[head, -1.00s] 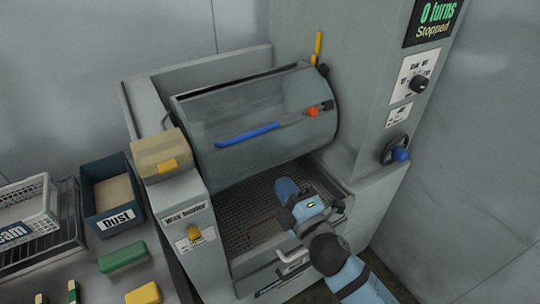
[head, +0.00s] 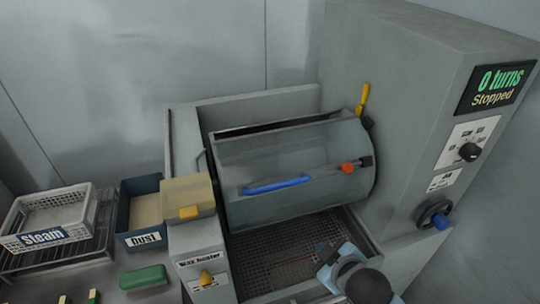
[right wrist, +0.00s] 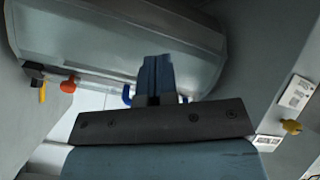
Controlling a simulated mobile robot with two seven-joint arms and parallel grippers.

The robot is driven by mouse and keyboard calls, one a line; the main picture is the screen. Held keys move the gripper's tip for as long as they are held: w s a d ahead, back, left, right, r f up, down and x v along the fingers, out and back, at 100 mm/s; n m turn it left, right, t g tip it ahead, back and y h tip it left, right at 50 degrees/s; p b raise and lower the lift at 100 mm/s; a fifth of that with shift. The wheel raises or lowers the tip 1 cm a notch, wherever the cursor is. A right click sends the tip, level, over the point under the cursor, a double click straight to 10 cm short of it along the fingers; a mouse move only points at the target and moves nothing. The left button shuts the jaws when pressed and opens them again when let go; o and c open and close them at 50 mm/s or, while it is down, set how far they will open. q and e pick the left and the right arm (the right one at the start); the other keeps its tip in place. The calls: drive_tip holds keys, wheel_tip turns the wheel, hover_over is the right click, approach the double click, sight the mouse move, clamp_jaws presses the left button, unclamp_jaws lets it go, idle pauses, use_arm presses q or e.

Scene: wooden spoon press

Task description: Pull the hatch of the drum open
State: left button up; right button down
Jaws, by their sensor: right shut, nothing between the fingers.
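The grey drum (head: 232,210) lies horizontally in the machine. Its hatch (head: 285,152) is the panel on the front, with a long blue handle (head: 277,185) near its lower edge. The hatch looks closed. A red knob (head: 347,168) sits right of the handle. My right gripper (head: 323,252) is below and in front of the drum, over the mesh tray, apart from the handle. In the right wrist view its fingers (right wrist: 157,70) are shut and empty. They partly hide the blue handle (right wrist: 127,95) behind them. My left gripper is out of view.
The mesh tray (head: 275,255) lies under the drum. At right are a control panel with a black knob (head: 470,152) and a crank wheel (head: 433,215). At left stand a wax block (head: 188,191), a dust bin (head: 130,240) and a steam basket (head: 92,212). A yellow lever (head: 363,98) stands above the drum.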

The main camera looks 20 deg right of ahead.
drive_tip(key=w+a+r+n+t+y, duration=0.25)
drive_tip(key=r+n, duration=0.25)
drive_tip(key=r, duration=0.3)
drive_tip(key=w+a+r+n+t+y, duration=0.25)
drive_tip(key=w+r+n+t, duration=0.2)
drive_tip(key=r, duration=0.35)
drive_tip(key=w+a+r+n+t+y, duration=0.2)
drive_tip(key=w+a+r+n+t, duration=0.15)
drive_tip(key=r+n, duration=0.35)
drive_tip(key=s+a+r+n+g+y, duration=0.1)
drive_tip(key=a+r+n+g+y, duration=0.2)
drive_tip(key=a+n+g+y, duration=0.55)
drive_tip(key=s+a+r+n+g+y, duration=0.15)
drive_tip(key=n+g, duration=0.35)
drive_tip(key=n, duration=0.8)
drive_tip(key=s+a+r+n+g+y, duration=0.1)
drive_tip(key=a+r+n+g+y, duration=0.4)
drive_tip(key=n, duration=0.6)
drive_tip(key=n+g+h+p, duration=0.35)
drive_tip(key=n+h, duration=1.25)
drive_tip(key=h, duration=0.7)
hover_over(279, 164)
drive_tip(key=s+a, duration=0.2)
drive_tip(key=shift+t, duration=0.25)
drive_tip(key=f, duration=1.7)
drive_tip(key=shift+s+d, duration=0.1)
drive_tip(key=shift+d, duration=0.15)
drive_tip(key=shift+s+f+p, duration=0.75)
drive_tip(key=shift+s, duration=0.05)
drive_tip(key=shift+s+f, duration=0.55)
